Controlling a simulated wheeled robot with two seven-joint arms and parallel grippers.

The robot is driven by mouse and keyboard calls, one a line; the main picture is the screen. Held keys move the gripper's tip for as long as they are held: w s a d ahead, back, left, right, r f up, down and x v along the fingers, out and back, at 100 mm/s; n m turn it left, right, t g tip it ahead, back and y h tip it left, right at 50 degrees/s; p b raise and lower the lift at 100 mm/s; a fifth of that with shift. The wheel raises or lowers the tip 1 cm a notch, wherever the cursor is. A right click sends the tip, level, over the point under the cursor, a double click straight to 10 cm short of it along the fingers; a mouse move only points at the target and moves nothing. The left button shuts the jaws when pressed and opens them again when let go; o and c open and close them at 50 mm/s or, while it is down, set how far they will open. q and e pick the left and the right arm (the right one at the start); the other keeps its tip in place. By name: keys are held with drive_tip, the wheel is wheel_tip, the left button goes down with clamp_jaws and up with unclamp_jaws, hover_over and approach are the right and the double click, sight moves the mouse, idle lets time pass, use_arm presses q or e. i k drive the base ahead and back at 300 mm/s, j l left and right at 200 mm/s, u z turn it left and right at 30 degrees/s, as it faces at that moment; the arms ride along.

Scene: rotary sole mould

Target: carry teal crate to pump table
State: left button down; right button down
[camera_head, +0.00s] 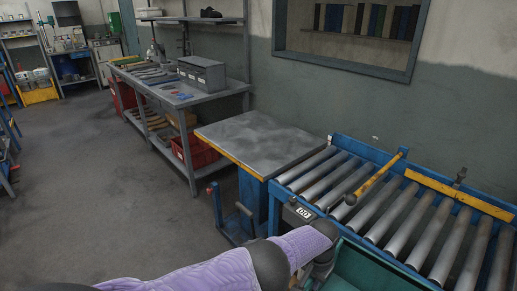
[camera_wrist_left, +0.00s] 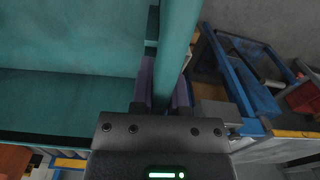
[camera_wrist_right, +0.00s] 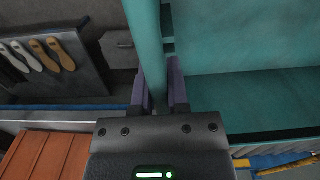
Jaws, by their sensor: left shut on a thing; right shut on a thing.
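The teal crate (camera_head: 376,264) shows only in part at the bottom right of the head view, in front of the roller conveyor. My left gripper (camera_wrist_left: 163,95) is shut on one wall of the crate (camera_wrist_left: 70,100). My right gripper (camera_wrist_right: 160,95) is shut on another wall of the crate (camera_wrist_right: 250,100) and is out of the head view. The crate's inside looks empty where it shows. A grey-topped table (camera_head: 260,140) with a yellow front edge and blue base, likely the pump table, stands left of the conveyor, its top bare.
The roller conveyor (camera_head: 400,215) has a yellow stop bar (camera_head: 375,178) across it. A red-knobbed lever (camera_head: 213,193) stands before the grey-topped table. A workbench (camera_head: 178,92) with tools and a grey drawer box (camera_head: 201,74) runs along the wall. Floor (camera_head: 100,185) to the left is clear.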

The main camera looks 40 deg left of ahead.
sight(257, 135)
drive_tip(key=j+z, duration=0.15)
drive_tip(key=j, duration=4.65)
